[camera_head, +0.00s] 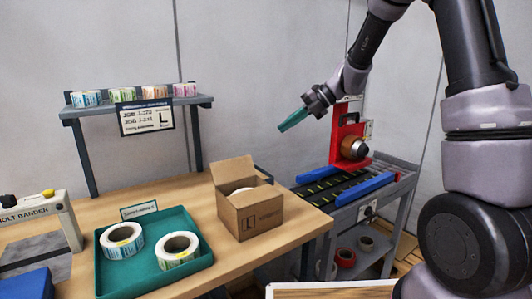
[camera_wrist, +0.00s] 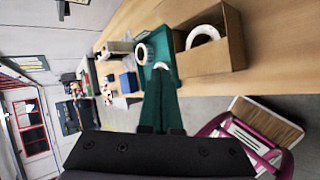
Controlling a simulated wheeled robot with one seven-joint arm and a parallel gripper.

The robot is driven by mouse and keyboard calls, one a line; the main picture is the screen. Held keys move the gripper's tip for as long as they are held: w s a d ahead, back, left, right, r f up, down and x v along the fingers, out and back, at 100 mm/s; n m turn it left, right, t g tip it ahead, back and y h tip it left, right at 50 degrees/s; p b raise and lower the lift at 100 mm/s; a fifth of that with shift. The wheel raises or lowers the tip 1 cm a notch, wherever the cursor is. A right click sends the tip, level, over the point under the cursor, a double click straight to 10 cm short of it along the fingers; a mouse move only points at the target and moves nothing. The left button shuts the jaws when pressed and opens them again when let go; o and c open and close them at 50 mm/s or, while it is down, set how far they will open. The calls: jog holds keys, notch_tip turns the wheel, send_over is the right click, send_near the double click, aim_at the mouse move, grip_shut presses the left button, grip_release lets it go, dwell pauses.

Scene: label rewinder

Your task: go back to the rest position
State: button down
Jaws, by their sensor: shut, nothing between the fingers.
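My gripper (camera_head: 294,120) is shut and empty, its green fingers together in the air above the table's right part, left of the red rewinder (camera_head: 346,133). In the wrist view the shut green fingers (camera_wrist: 158,92) point away from the dark gripper body. The rewinder has a dark and copper-coloured roller (camera_head: 354,148) and stands beyond the table's right end. Nothing touches the fingers.
A green tray (camera_head: 150,284) with two label rolls and an open cardboard box (camera_head: 250,216) holding a roll stand on the wooden table (camera_head: 300,226). A shelf (camera_head: 140,107) with small label rolls is behind. A grey cart (camera_head: 385,190) carries the rewinder and blue rails.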

jog(key=s+d+r+n+t+h, duration=0.2)
jog(key=s+d+r+n, duration=0.1)
jog(key=s+d+n, duration=0.3)
jog(key=s+d+r+n+t+h, duration=0.2)
jog(key=s+d+n, duration=0.4)
jog(key=s+n, duration=0.4)
jog(key=s+d+r+n+t+h, duration=0.2)
jog(key=s+d+r+n+h, duration=0.2)
jog(key=n, duration=1.1)
jog(key=s+d+r, duration=0.2)
jog(key=s, duration=0.2)
jog(key=shift+s+d+r+t, duration=0.15)
jog(key=shift+r+t, duration=0.1)
jog(key=shift+t, duration=0.05)
